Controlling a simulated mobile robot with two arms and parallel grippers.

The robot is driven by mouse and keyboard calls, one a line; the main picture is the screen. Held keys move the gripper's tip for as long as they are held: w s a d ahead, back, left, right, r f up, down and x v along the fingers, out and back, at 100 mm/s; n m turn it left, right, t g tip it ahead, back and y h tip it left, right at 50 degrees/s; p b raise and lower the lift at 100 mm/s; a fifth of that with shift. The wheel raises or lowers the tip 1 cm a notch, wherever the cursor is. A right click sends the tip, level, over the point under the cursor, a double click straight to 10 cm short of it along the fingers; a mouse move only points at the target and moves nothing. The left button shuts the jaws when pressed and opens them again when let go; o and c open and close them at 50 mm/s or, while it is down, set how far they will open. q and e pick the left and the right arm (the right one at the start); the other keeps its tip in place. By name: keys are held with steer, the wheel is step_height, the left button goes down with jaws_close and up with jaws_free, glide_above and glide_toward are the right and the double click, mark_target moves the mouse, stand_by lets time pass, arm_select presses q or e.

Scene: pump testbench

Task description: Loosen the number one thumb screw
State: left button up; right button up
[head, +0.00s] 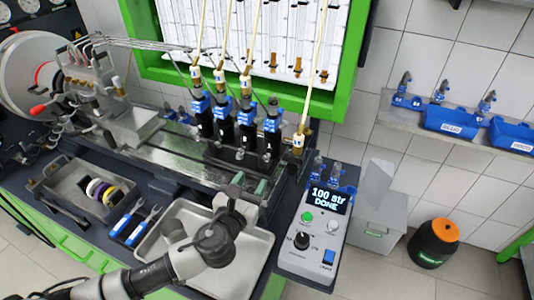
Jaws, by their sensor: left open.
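My left gripper (250,184) is open, with its two green-tipped fingers apart and nothing seen between them. It is just in front of the row of black injector holders (245,137) on the metal bench rail, nearest the two right-hand ones. Small knob-like parts show low on the holders' fronts. They are too small to tell which is the number one thumb screw, and no number is readable there. Whether a fingertip touches a holder cannot be told. My right gripper is not in view.
A metal tray (262,240) lies under my left arm. Two blue-handled tools (135,226) and a bin of coloured rings (60,193) are at left. A control box (318,225) reading "100 str DONE" stands at right. Pale hoses (306,115) hang above the rail.

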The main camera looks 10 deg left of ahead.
mark_target(266, 159)
arm_select(q)
steer(key=w, duration=0.3)
steer(key=shift+w+d+r+p, duration=0.15)
steer(key=shift+d+r+p, duration=0.1)
steer(key=shift+d+p, duration=0.1)
steer(key=shift+w+d+f, duration=0.15)
steer(key=shift+w, duration=0.9)
steer(key=w, duration=0.3)
steer(key=shift+w+d+f+p, duration=0.15)
steer(key=shift+w+d+p, duration=0.1)
steer(key=shift+p, duration=0.05)
steer(key=shift+w, duration=0.1)
steer(key=shift+c, duration=1.8)
jaws_close()
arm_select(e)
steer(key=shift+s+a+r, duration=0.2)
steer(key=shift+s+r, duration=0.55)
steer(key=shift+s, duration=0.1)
